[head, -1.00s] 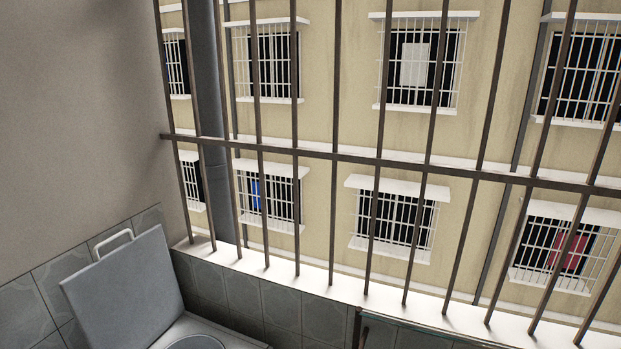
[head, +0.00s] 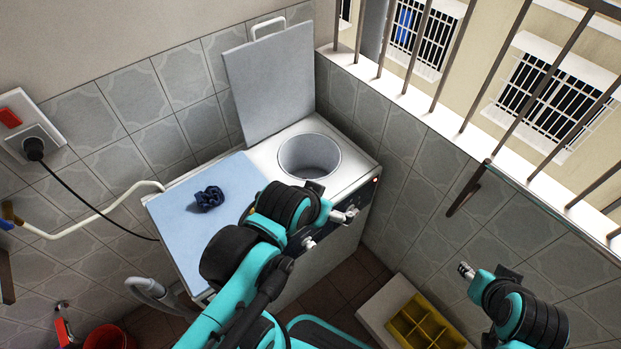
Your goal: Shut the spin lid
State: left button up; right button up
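The grey square spin lid (head: 268,85) stands open, leaning back against the tiled wall, with a white loop handle (head: 268,28) at its top edge. Below it is the round open spin tub (head: 310,157) in the white washing machine (head: 352,172). My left gripper (head: 350,214) is at the machine's front right edge, in front of the tub and apart from the lid. It is too small to tell whether its fingers are open. My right gripper (head: 465,270) is off to the right of the machine, touching nothing I can see; its fingers are also unclear.
A dark blue cloth (head: 209,198) lies on the machine's closed light-blue left cover (head: 175,222). A window ledge with bars (head: 440,120) runs along the right. A yellow divided tray (head: 425,325) sits low at bottom right. A red bucket (head: 105,338) is at bottom left.

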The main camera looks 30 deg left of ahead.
aim_at(270, 79)
jog(key=u, duration=1.25)
